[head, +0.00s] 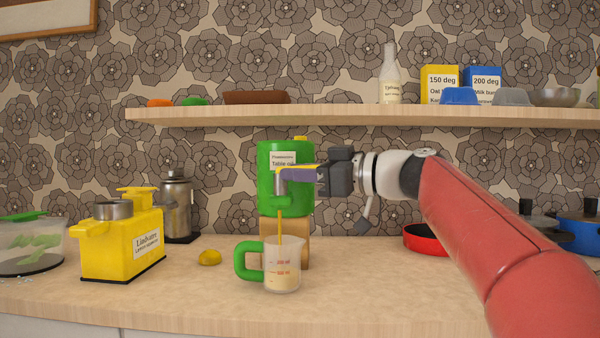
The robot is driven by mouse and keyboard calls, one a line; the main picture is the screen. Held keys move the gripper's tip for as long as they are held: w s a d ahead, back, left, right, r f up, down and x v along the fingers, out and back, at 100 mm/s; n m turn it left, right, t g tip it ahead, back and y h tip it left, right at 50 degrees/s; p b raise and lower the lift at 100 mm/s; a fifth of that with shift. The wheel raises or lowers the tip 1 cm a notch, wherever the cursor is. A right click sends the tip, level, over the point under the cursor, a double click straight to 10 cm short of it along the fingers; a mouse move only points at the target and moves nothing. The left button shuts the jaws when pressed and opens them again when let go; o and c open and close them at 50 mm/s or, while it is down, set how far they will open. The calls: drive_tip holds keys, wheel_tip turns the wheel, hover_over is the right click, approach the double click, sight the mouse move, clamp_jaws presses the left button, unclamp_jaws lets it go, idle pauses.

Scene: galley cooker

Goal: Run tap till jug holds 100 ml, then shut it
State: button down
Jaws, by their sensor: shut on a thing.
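A green oil container (270,160) labelled "Table oil" stands on a wooden block (298,228) at the back of the counter. My gripper (290,173) is shut at the tap (280,186) on the container's front; its fingers partly hide the tap. A thin yellow stream (280,228) falls from the tap into the jug below. The clear jug (291,252) stands upright on the counter with its green handle to the left. It has red marks, too small to read surely. Pale yellow liquid shows in its lower part; its exact level is unclear.
A yellow dispenser (122,250), a metal canister (178,207) and a lemon (209,257) stand to the left. A red pan (425,240) sits behind my arm at right. A shelf (340,117) with boxes runs above. The counter before the jug is clear.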

drive_tip(key=n+g, duration=0.1)
drive_tip(key=g, duration=0.1)
drive_tip(key=w+n+g+y+p, duration=0.1)
drive_tip(key=g, duration=0.1)
drive_tip(key=n+g+p, duration=0.1)
drive_tip(key=n+g, duration=0.1)
drive_tip(key=shift+w+d+r+y, duration=0.1)
drive_tip(key=shift+w+d+y, duration=0.15)
drive_tip(key=shift+y, duration=0.15)
drive_tip(key=shift+s, duration=0.1)
drive_tip(key=c, duration=1.3)
unclamp_jaws()
drive_tip(key=shift+s+d, duration=0.2)
drive_tip(key=shift+d, duration=1.75)
drive_tip(key=shift+s+d, duration=0.15)
drive_tip(key=shift+d, duration=1.75)
